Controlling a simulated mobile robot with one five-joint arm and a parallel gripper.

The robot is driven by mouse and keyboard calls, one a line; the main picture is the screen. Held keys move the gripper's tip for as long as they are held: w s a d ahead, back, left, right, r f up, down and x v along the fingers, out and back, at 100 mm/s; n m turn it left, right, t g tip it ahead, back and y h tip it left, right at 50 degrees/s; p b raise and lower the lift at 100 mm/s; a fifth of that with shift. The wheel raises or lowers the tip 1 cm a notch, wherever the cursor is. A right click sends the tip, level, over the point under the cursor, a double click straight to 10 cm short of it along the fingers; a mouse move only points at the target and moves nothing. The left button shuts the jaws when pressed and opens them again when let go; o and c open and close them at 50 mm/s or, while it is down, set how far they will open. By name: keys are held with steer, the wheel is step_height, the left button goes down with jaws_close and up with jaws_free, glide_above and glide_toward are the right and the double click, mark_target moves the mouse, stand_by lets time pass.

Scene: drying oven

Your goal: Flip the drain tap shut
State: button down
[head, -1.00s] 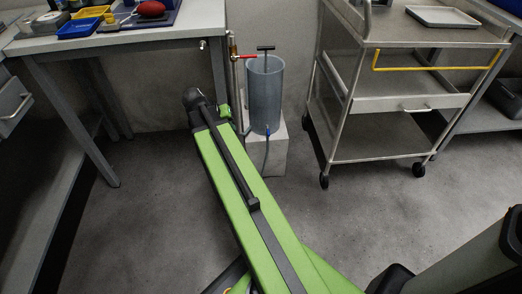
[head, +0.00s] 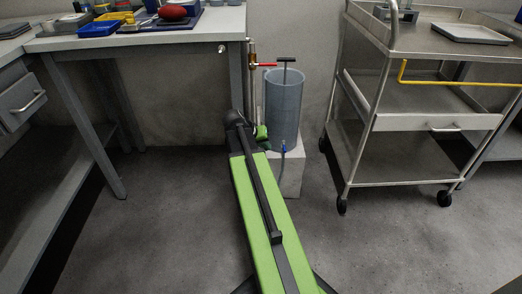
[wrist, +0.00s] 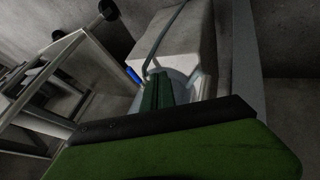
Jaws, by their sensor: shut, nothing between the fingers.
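The drain tap, with a small blue handle (head: 284,147), sits low on the front of a tall grey translucent cylinder (head: 284,100), and a hose hangs from it. In the wrist view the blue handle (wrist: 133,75) shows just left of my fingertips. My gripper (head: 262,132) is in front of the cylinder's lower left side, left of the tap. In the wrist view my green fingers (wrist: 160,78) are shut and empty. They appear apart from the handle, but I cannot tell the depth.
The cylinder stands on a pale block (head: 291,178). A pipe with a red-handled valve (head: 266,65) rises behind my gripper. A workbench (head: 140,39) is at left and a steel trolley (head: 415,122) at right.

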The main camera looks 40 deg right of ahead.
mark_target(284, 146)
steer(key=shift+s+d+f, duration=0.25)
steer(key=shift+s+d, duration=0.2)
steer(key=shift+d, duration=0.25)
steer(key=shift+s+d+f, duration=0.2)
steer(key=shift+s+d, duration=0.2)
steer(key=shift+d, duration=0.3)
steer(key=shift+s+d+f, duration=0.25)
steer(key=shift+s+d, duration=0.2)
steer(key=shift+d, duration=0.25)
steer(key=shift+s, duration=0.1)
